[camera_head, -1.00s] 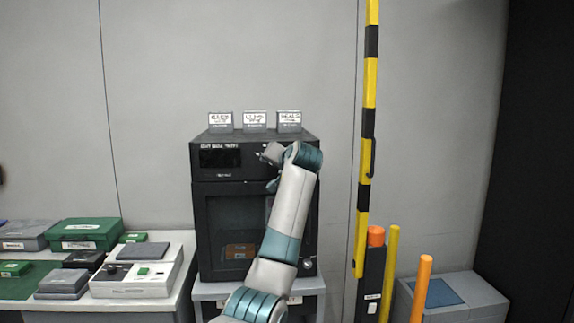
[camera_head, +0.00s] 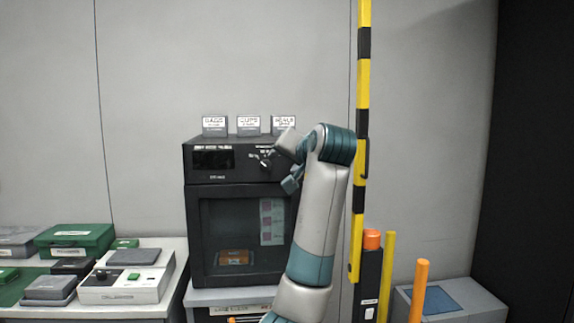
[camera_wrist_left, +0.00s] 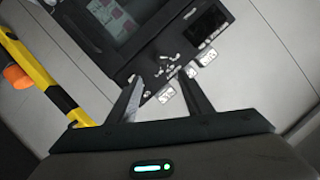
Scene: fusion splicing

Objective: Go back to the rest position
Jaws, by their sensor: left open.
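My left gripper (camera_head: 283,163) is in front of the upper right part of a black cabinet-like machine (camera_head: 195,235). It is open and holds nothing that I can see. In the left wrist view the two fingers (camera_wrist_left: 160,78) are spread apart, with the machine's front panel (camera_wrist_left: 190,45) beyond them. A small knob or fitting (camera_head: 265,162) on the panel shows just left of the gripper. I cannot tell the exact gap between fingers and panel. My right gripper is not in view.
A yellow and black striped pole (camera_head: 363,90) stands close right of my arm. Three small labelled boxes (camera_head: 248,126) sit on the machine. A table at left holds a white device (camera_head: 125,290) and green cases (camera_head: 75,240). An orange post (camera_head: 419,290) stands at right.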

